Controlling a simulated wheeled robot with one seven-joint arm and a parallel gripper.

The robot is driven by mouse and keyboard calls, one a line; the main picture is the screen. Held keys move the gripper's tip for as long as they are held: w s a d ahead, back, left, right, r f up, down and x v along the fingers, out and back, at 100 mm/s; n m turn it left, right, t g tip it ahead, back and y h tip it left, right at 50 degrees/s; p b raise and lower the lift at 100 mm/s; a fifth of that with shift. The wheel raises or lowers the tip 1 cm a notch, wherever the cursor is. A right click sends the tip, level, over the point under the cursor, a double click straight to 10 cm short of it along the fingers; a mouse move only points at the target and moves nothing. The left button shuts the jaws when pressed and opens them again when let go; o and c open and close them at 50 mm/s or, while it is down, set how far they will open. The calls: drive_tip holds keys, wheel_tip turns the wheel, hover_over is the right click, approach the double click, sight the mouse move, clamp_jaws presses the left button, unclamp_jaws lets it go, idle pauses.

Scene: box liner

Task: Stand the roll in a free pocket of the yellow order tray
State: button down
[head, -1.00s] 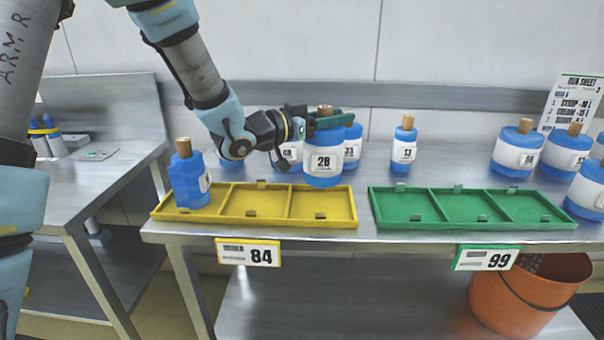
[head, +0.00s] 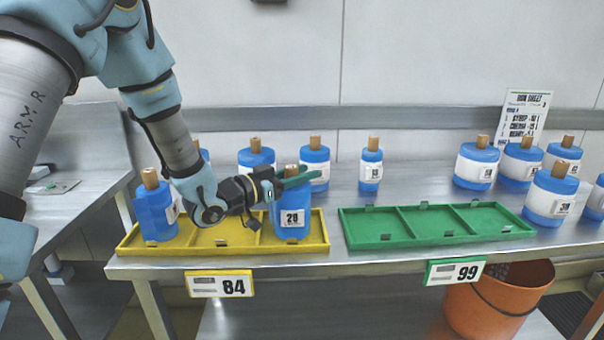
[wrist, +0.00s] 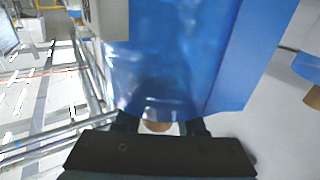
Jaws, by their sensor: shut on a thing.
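The yellow order tray (head: 320,243) lies at the left end of the bench with card 84 below it. A blue roll (head: 154,214) stands in its left pocket. The middle pocket looks empty, though my arm partly covers it. My gripper (head: 291,180) is shut on the blue roll labelled 20 (head: 292,203) near its top. This roll is upright in or just above the right pocket; I cannot tell whether its base touches the tray floor. In the wrist view the held roll (wrist: 170,60) fills the upper middle, with its brown core end showing between the fingers.
A green tray (head: 405,240) with empty pockets lies to the right. Several blue rolls stand behind the trays, including a slim one (head: 371,172), and more stand at the right (head: 551,195). An orange bucket (head: 490,305) is below the bench.

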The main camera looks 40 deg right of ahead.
drive_tip(key=c, duration=0.5)
unclamp_jaws()
drive_tip(key=shift+r, duration=0.1)
drive_tip(key=w+a+b, duration=0.1)
drive_tip(key=a+b, duration=0.1)
drive_tip(key=a, duration=1)
